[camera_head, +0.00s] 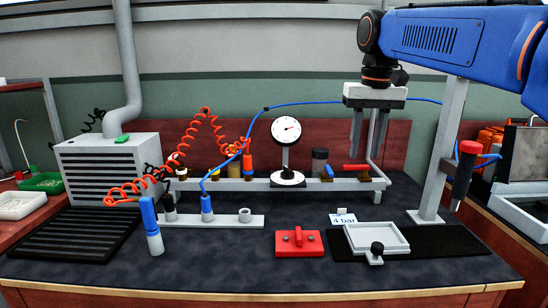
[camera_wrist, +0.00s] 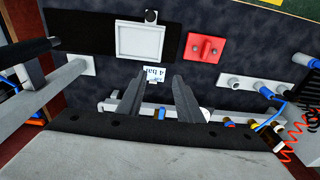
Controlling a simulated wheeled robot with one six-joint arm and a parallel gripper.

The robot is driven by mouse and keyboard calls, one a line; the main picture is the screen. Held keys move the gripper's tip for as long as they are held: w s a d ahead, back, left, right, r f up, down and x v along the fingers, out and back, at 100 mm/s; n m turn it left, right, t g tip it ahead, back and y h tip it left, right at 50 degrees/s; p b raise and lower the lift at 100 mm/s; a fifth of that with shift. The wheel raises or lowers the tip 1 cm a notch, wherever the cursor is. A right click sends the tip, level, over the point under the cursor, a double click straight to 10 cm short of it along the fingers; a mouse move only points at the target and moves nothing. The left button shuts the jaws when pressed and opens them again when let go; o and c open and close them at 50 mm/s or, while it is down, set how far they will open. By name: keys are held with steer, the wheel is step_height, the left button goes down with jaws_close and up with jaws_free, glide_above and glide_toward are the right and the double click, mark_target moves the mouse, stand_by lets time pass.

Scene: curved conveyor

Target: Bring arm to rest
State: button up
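My gripper (camera_head: 367,150) hangs from the blue arm at the upper right, fingers pointing down, above the back of the bench. In the wrist view my gripper (camera_wrist: 160,77) shows two dark fingers with a clear gap and nothing between them. It is open and empty, apart from the things on the bench. Beyond the fingertips in that view lies a "4 bar" label (camera_wrist: 153,73). The label (camera_head: 342,221) also shows in the head view, behind a white square tray (camera_head: 400,240).
A red block (camera_head: 299,243) lies at the front. A grey post (camera_head: 445,150) stands at the right. A grey vented box (camera_head: 110,165) stands at the left. The front bench edge is clear.

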steer(key=s+d+f+t, duration=0.2)
steer(key=s+d+f, duration=0.1)
steer(key=s+f, duration=0.9)
steer(key=s+d+f+t, duration=0.1)
steer(key=s+d+f, duration=0.3)
steer(key=s+f, duration=0.9)
step_height(320, 180, down, 3)
steer(key=shift+r+t, duration=0.2)
steer(key=shift+t, duration=0.2)
steer(key=shift+s, duration=0.1)
stand_by(0.7)
